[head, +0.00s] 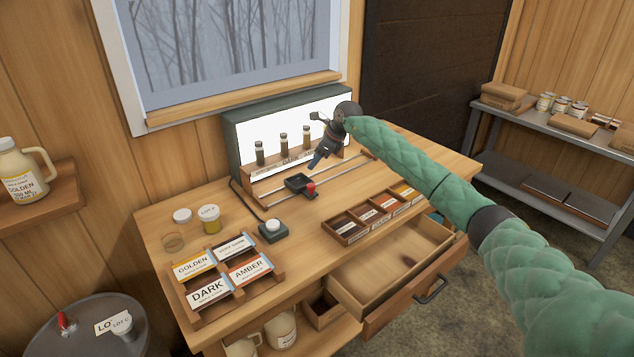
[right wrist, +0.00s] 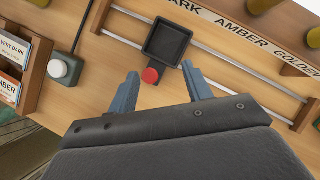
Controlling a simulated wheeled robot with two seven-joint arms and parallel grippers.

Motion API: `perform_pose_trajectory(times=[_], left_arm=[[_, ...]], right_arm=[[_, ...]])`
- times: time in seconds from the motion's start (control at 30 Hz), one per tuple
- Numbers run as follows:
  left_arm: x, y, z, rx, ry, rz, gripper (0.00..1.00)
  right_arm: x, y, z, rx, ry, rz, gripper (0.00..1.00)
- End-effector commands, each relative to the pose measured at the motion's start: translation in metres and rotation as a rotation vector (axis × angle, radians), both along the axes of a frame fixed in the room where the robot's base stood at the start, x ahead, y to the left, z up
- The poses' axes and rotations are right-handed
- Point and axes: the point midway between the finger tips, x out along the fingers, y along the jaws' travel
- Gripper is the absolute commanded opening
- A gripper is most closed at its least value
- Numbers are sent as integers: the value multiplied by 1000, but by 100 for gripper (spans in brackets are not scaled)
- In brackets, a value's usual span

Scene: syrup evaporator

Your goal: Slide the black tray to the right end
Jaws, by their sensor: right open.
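The black tray (head: 297,182) is a small open square box riding on two thin metal rails (head: 346,171), left of their middle. It has a red knob (head: 310,187) on its near side. In the right wrist view the tray (right wrist: 166,43) looks empty, and its red knob (right wrist: 150,75) lies just beyond and between my fingertips. My right gripper (head: 318,160) is open with blue fingers, above and behind the tray in the head view. The fingers (right wrist: 161,80) do not appear to touch the knob. My left gripper is not in view.
A lit sample rack (head: 278,167) with several vials stands behind the rails. A button box (head: 272,231) is left of them. A label tray (head: 228,285) and a compartment box (head: 345,232) sit nearer the front. An open drawer (head: 395,265) juts out below. The rails right of the tray look clear.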

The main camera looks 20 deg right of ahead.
Motion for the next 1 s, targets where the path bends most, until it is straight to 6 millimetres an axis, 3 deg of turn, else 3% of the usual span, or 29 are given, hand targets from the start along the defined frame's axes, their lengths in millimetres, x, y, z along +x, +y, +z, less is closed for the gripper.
perform_pose_trajectory(times=[0.23,0.47,1.0], left_arm=[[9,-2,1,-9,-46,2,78],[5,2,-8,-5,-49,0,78],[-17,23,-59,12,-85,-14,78]], right_arm=[[-30,-13,-13,-108,125,121,50],[-28,-7,-22,-110,115,142,50],[-18,13,-76,-108,112,140,50]])
